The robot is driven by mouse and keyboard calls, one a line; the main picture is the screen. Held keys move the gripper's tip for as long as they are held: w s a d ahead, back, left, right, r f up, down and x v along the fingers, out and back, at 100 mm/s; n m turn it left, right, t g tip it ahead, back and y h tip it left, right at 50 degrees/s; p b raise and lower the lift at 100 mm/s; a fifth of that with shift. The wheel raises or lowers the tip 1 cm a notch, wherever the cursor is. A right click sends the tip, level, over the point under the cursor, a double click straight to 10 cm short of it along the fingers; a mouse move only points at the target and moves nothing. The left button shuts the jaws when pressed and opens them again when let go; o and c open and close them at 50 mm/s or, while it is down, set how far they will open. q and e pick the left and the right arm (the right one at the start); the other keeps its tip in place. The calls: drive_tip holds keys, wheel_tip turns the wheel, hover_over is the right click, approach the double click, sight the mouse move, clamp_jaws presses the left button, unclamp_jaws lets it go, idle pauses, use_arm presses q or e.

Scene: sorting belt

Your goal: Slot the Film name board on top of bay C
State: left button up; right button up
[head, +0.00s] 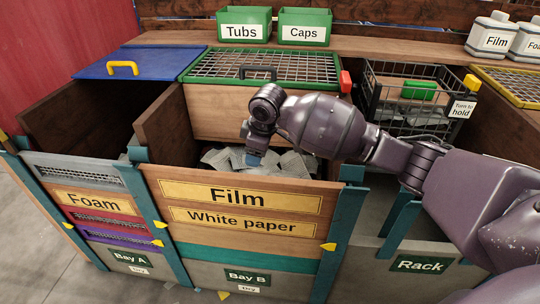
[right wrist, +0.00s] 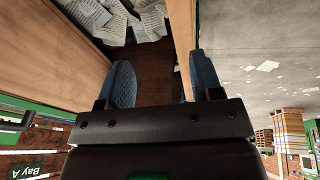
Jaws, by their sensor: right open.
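The Film name board (head: 290,201) is a wooden plank with a yellow label, at the top of the Bay B front wall. The White paper board (head: 309,233) is directly below it. No bay C sign is visible. My left gripper is not in view.
Grey paper (head: 290,165) fills part of Bay B. The Bay A front, with its Foam board (head: 92,202), stands left. The Rack bay (head: 385,272) is right, below a wire basket (head: 395,108). Teal posts (head: 345,220) flank the boards.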

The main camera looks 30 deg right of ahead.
sight(271, 179)
drive_tip(key=s+d+g, duration=0.2)
drive_tip(key=shift+s+d+f+n+g+h, duration=0.2)
drive_tip(key=shift+s+d+n+g+h, duration=0.1)
drive_tip(key=shift+s+g+h, duration=0.1)
drive_tip(key=shift+s+f, duration=0.1)
drive_tip(key=shift+s, duration=0.05)
drive_tip(key=shift+f, duration=0.25)
wheel_tip(271, 179, down, 9)
drive_tip(key=shift+r+b, duration=0.2)
drive_tip(key=shift+b, duration=1.05)
drive_tip(key=shift+f, duration=0.75)
clamp_jaws()
